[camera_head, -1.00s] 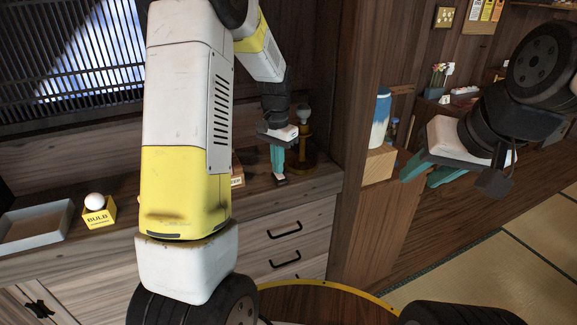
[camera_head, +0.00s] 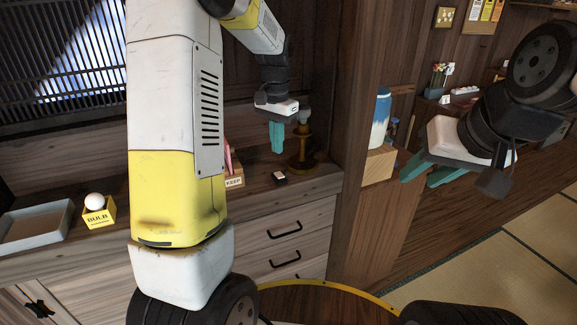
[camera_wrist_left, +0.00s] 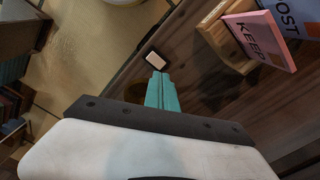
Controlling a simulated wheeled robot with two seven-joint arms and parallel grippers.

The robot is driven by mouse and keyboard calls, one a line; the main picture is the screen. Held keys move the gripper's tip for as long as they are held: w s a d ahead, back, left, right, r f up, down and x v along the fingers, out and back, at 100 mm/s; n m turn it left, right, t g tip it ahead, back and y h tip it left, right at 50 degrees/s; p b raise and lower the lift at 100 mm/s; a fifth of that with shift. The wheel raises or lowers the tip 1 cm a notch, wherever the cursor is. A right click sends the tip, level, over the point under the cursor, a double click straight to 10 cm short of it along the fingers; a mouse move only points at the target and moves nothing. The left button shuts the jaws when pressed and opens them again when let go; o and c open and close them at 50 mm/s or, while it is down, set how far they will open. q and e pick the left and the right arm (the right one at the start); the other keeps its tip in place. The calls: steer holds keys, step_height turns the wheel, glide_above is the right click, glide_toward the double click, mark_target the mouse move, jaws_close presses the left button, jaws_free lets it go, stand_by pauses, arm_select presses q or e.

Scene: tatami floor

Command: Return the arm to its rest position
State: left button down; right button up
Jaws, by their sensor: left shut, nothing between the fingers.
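My left arm (camera_head: 172,130) rises large in the head view and bends over at the top. Its gripper (camera_head: 277,150) hangs fingers down above the cabinet top, shut and empty, in front of a dark lamp-like stand (camera_head: 303,150). In the left wrist view the teal fingers (camera_wrist_left: 161,88) are together. A small black item with a white top (camera_head: 280,177) lies on the cabinet below the fingertips, apart from them; it also shows in the left wrist view (camera_wrist_left: 155,60). My right gripper (camera_head: 428,178) is at the right, its teal fingers spread and empty.
On the cabinet top (camera_head: 262,205) stand a grey tray (camera_head: 35,228), a yellow bulb box (camera_head: 99,213) with a white bulb (camera_head: 95,200), and a KEEP box (camera_head: 233,181), partly behind my arm. A blue and white bottle (camera_head: 380,118) stands beyond a wooden post.

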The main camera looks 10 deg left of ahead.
arm_select(q)
steer(key=s+d+r+n+t+h, duration=0.1)
steer(key=s+r, duration=0.4)
steer(key=s, duration=0.7)
steer(key=s+d+r+n+t+h, duration=0.1)
steer(key=s+r+n+t, duration=0.2)
steer(key=s, duration=0.9)
step_height(320, 180, up, 2)
steer(key=shift+s+r+n+t, duration=0.15)
steer(key=shift+r+n+t, duration=0.15)
steer(key=shift+t, duration=0.8)
